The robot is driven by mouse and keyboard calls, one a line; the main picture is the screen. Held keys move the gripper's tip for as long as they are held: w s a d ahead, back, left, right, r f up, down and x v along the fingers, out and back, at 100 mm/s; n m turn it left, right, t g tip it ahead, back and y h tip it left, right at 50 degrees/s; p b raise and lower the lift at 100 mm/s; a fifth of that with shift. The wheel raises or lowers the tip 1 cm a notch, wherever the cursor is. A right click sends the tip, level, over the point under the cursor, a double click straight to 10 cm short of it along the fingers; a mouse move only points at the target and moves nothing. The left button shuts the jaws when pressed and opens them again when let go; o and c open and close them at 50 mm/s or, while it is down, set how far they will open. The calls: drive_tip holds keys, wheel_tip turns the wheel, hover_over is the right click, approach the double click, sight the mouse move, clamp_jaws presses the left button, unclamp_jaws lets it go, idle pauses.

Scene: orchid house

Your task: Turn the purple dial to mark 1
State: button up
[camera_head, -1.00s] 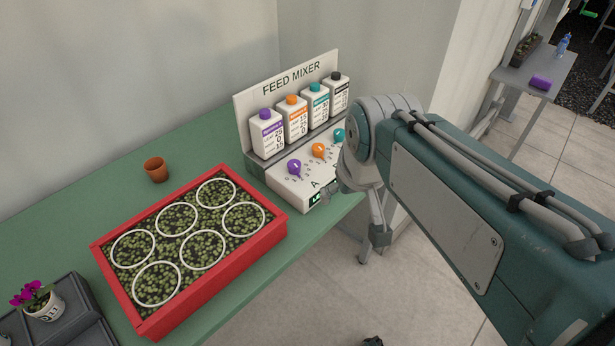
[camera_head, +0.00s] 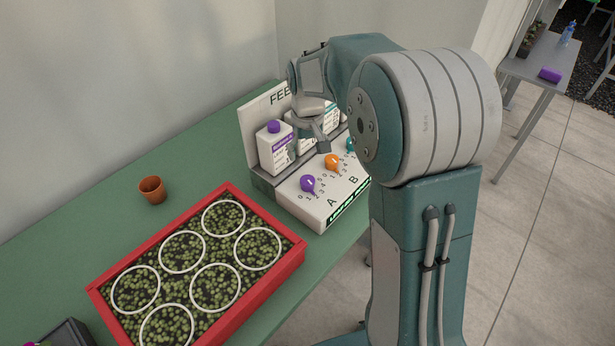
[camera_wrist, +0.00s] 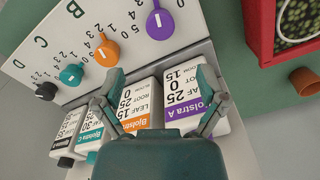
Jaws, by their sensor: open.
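The purple dial (camera_head: 308,183) is the leftmost dial on the sloping white panel of the feed mixer (camera_head: 325,207), in column A. It also shows at the top of the wrist view (camera_wrist: 160,24), with a white line on its face. I cannot tell which mark it points to. My gripper (camera_head: 318,140) is above the bottle row, behind the dials and apart from the purple dial. In the wrist view my gripper (camera_wrist: 161,72) has its two fingers spread wide with nothing between them. The orange dial (camera_head: 332,161) is beside the purple one.
A bottle with a purple cap (camera_head: 274,147) stands behind the purple dial, in a row with others partly hidden by my arm. A red tray of seedlings (camera_head: 293,262) and a terracotta pot (camera_head: 152,190) are on the green bench (camera_head: 95,222). The bench is clear around the pot.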

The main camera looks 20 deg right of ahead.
sight(307, 179)
wheel_tip(307, 179, down, 10)
drive_tip(key=shift+r, duration=0.25)
drive_tip(key=c, duration=1.2)
